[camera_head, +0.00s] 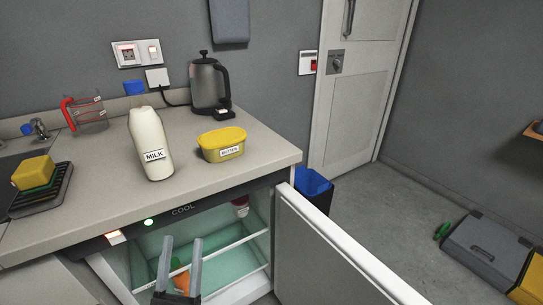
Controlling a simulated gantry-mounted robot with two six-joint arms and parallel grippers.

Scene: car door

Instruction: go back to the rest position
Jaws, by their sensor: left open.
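My left gripper (180,260) is at the bottom of the view, in front of the open fridge (262,246). Its two grey fingers point up and stand apart, so it is open. An orange item (181,279) shows between the fingers; it seems to be inside the fridge, and the fingers partly hide it. The fridge door (335,262) stands open to the right. My right gripper is not in view.
A milk bottle (151,145), a yellow butter tub (222,143), a kettle (208,85) and a measuring jug (88,113) stand on the counter (105,200). A sponge (34,172) sits on a rack at left. A blue bin (313,187) stands behind the fridge door.

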